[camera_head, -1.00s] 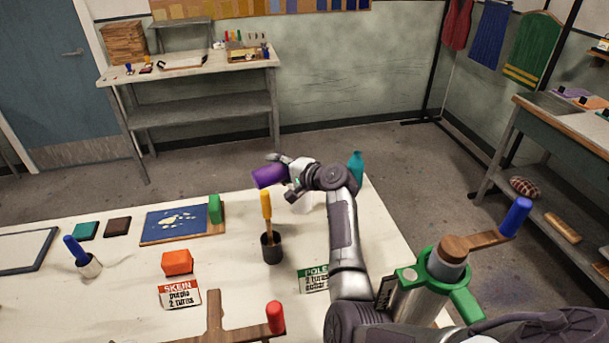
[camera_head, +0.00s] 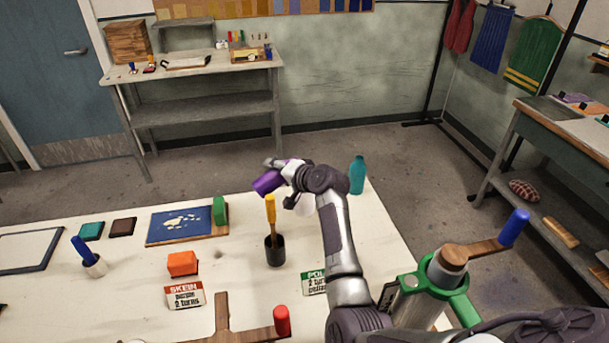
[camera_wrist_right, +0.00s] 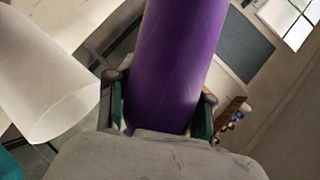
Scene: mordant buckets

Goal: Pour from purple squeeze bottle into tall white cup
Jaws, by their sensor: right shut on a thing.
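The purple squeeze bottle (camera_head: 266,183) is in my right gripper (camera_head: 284,176), held above the back part of the table and tipped with its left end lower. In the right wrist view the bottle (camera_wrist_right: 172,65) fills the space between the fingers (camera_wrist_right: 160,112). The tall white cup (camera_wrist_right: 50,85) stands beside the bottle at the left of that view, apart from it in the picture. In the head view only a bit of white (camera_head: 305,205) shows below the gripper; the arm hides the rest. I see no stream of liquid. My left gripper is out of view.
A dark cup with a yellow-handled tool (camera_head: 275,250) stands just in front of the bottle. A teal bottle (camera_head: 357,175) stands right of the gripper. A green clamp (camera_head: 437,285) is at the right front.

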